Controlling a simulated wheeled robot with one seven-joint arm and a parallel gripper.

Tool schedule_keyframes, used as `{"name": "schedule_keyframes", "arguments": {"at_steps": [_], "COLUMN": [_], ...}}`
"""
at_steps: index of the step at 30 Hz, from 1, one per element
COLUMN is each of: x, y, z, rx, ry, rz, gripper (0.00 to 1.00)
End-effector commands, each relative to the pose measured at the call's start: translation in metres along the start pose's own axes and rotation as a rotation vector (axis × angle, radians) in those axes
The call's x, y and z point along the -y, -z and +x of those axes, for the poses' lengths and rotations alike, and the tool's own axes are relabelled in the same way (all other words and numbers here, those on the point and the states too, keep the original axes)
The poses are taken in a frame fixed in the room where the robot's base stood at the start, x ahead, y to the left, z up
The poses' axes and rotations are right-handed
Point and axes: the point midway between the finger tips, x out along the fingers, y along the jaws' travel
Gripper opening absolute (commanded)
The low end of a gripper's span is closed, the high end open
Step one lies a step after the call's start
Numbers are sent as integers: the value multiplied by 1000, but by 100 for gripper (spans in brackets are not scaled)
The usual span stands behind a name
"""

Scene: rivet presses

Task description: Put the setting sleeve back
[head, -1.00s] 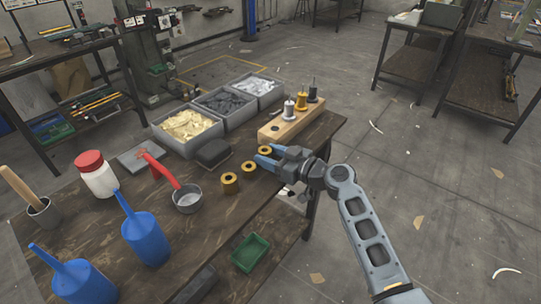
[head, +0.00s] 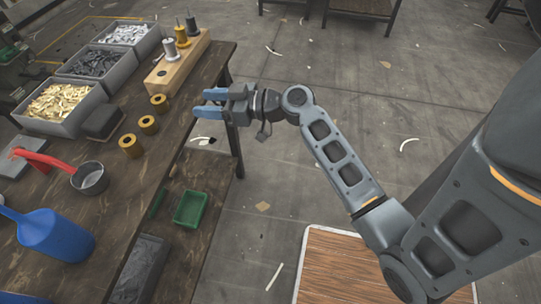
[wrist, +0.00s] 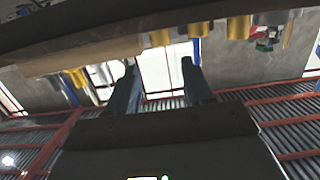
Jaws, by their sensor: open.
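Three brass sleeves stand in a row on the dark wooden table: one near the block (head: 159,103), a middle one (head: 149,125) and a near one (head: 131,146). I cannot tell which piece is the setting sleeve. My gripper (head: 203,104) is open and empty, to the right of the brass sleeves, near the table's right edge. Its two fingers also show apart in the wrist view (wrist: 160,85).
Grey bins of yellow (head: 40,121), dark (head: 78,77) and white (head: 104,42) parts line the table's left. A green tray (head: 190,208) lies on the lower shelf.

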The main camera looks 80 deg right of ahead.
Motion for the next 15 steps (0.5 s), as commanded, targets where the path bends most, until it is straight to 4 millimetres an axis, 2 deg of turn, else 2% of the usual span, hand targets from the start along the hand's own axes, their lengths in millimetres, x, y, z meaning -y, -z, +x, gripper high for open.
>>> {"name": "schedule_keyframes", "arguments": {"at_steps": [2, 5, 8, 12, 15], "x": [4, 19, 46, 87, 113], "y": [-4, -22, -49, -79, -87], "z": [-1, -8, -24, -61, -91], "rx": [13, 66, 150, 254, 290], "ry": [-3, -21, -57, -124, -163], "rz": [6, 26, 50, 64, 56], "gripper": [51, 51, 51, 51, 51]}}
